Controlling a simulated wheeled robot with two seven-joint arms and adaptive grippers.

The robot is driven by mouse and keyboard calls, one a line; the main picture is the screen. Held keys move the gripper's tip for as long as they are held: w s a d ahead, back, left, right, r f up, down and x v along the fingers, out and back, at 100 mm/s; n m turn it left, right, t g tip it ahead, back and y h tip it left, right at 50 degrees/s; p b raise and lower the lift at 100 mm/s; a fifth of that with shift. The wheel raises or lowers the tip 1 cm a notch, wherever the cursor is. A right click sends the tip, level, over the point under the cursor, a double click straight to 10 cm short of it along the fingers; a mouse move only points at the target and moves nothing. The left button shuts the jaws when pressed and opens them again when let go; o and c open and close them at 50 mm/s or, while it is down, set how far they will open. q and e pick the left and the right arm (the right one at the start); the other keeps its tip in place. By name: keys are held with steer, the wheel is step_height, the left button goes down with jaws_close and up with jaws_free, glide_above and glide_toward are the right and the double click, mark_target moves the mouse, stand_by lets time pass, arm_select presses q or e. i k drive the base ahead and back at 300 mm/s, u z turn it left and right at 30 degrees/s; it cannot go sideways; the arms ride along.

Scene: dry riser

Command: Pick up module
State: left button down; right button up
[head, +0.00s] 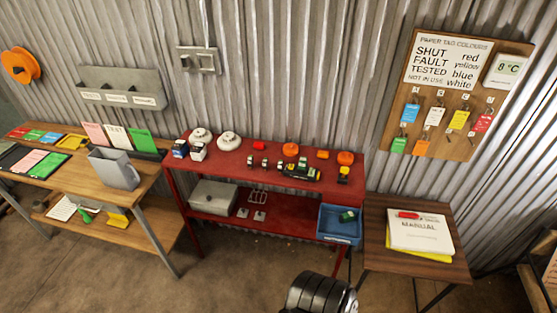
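The task's module cannot be singled out by name. Several small parts stand on the red bench (240,184). At its left end are a blue-and-white block (180,148) and a white block (198,152), with two round white domed units (228,141) behind them. Small dark parts with white faces (265,163) lie in the middle. A black unit with a coloured face (301,172) lies right of them. An orange-topped round part (345,158) and a yellow-and-black block (344,174) stand at the right end.
A blue bin (340,226) holding a green part and a grey box (213,196) are on the lower shelf. A side table with a manual (418,230) stands right. The floor in front is mostly clear.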

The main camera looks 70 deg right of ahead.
mark_target(302, 164)
steer(key=z, duration=0.2)
steer(key=i, duration=0.7)
steer(key=z, duration=1.25)
steer(key=i, duration=0.65)
steer(key=z, duration=0.75)
